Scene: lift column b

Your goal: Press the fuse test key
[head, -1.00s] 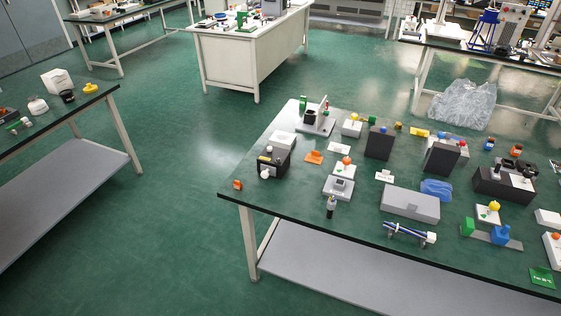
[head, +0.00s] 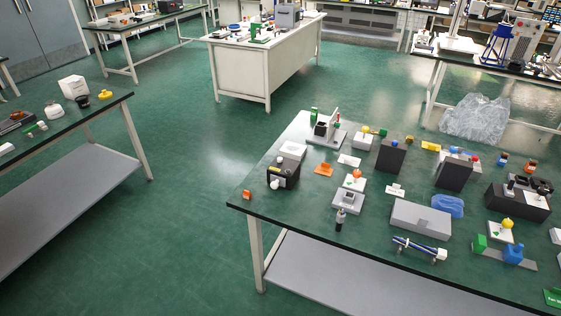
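No fuse test key can be told by its label, because the lettering is too small to read. Several key-like units stand on the dark green table at the right (head: 300,226). One is a white box with an orange knob (head: 356,174). Another is a white plate with a yellow knob and a green mark (head: 507,223). A black box with a pale knob on its front (head: 273,184) stands near the left end. A small grey-white block with a dark square top (head: 348,197) sits in front of the orange knob. Neither of my grippers is in view.
A long grey box (head: 420,219), dark upright boxes (head: 390,156) and a blue bag-like item (head: 447,205) crowd the right table. Another table (head: 75,118) stands at left. Open green floor (head: 185,215) lies between them. A clear plastic heap (head: 477,119) lies on the floor behind.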

